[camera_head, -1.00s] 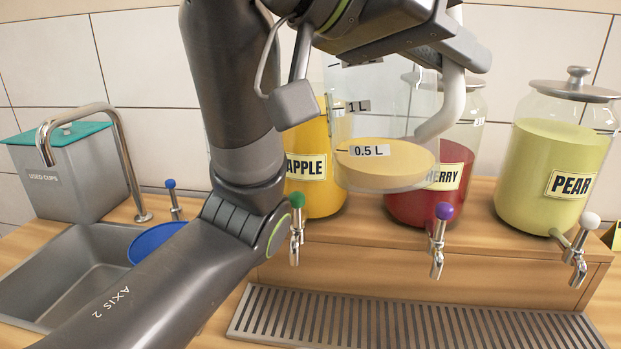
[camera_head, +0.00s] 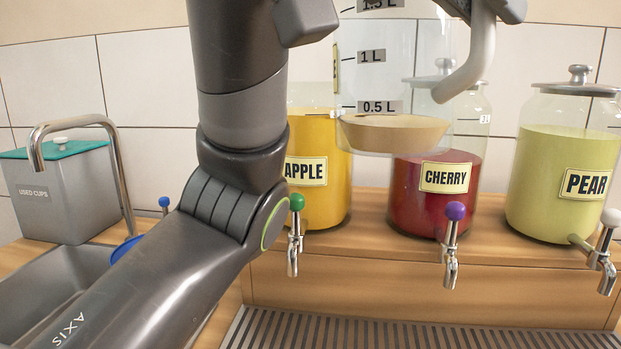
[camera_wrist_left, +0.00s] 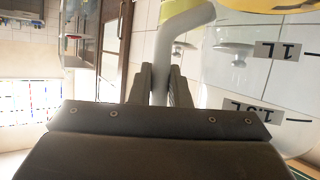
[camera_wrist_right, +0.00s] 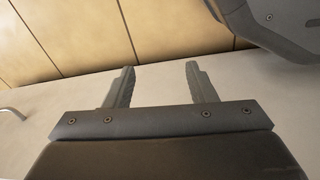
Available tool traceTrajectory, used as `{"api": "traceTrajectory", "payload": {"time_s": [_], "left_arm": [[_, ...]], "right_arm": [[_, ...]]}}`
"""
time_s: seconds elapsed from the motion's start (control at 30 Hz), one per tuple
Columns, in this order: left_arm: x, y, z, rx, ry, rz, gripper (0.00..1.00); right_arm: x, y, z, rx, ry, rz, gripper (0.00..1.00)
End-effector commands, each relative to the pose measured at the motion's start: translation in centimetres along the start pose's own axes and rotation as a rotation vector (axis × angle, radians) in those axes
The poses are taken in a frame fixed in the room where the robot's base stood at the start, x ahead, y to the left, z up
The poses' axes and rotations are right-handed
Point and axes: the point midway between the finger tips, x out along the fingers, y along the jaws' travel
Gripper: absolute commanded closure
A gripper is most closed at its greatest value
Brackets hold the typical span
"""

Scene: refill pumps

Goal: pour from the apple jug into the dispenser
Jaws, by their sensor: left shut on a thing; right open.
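The clear apple jug (camera_head: 391,134) shows at the top centre of the head view, about upright. It has a little pale orange juice, near its 0.5 L mark. My left gripper (camera_wrist_left: 160,78) is shut on the jug's grey handle (camera_head: 470,52); in the head view its fingers are cut off at the top. The jug hangs in front of the apple dispenser (camera_head: 326,190) and the cherry dispenser. The apple dispenser holds yellow-orange juice; its top is partly hidden by the jug and my left arm. My right gripper (camera_wrist_right: 160,82) is open and empty.
The cherry dispenser (camera_head: 430,210) and pear dispenser (camera_head: 562,165), both lidded, stand to the right on a wooden step (camera_head: 400,285). Taps project forward above a slotted drip tray (camera_head: 420,337). A sink (camera_head: 45,280) and grey used-cups bin (camera_head: 65,195) are at left.

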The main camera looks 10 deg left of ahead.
Motion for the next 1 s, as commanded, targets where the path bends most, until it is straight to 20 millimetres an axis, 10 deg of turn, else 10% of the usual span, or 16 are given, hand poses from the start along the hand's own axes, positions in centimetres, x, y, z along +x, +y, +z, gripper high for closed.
{"api": "traceTrajectory", "payload": {"time_s": [0.5,1.0], "left_arm": [[-0.1,0.9,-0.2,0.06,0.003,-0.024,1.0],[-0.2,0.9,-0.3,0.062,0.003,-0.025,1.0]], "right_arm": [[-5.0,-1.3,-2.1,0.022,-0.003,-0.036,0.49],[-5.4,-1.3,-2.1,0.023,-0.005,-0.038,0.49]]}}
